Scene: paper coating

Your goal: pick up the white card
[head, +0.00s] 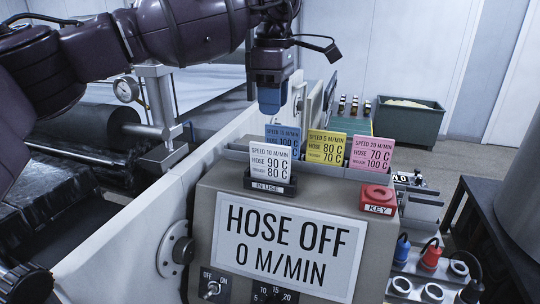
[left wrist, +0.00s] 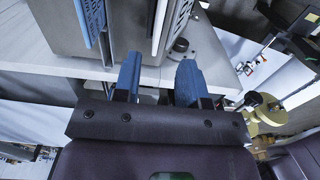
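The white card (head: 270,162) stands upright, leaning back slightly, in a small dark holder labelled IN USE (head: 270,185) on top of the grey control box. Its print reads SPEED 10 M/MIN, HOSE 90 C, 80 C. My left gripper (head: 271,102) points down above and behind the card, apart from it. In the left wrist view the blue fingers of my left gripper (left wrist: 159,80) are spread with an empty gap between them. Card edges show past the fingers there; I cannot tell surely which is the white card. My right gripper is in neither view.
Blue (head: 283,136), yellow (head: 326,146) and pink (head: 372,153) cards stand in a grey rack (head: 330,169) close behind. A white machine wall (head: 135,225) runs along the left. A green bin (head: 408,122) stands farther back.

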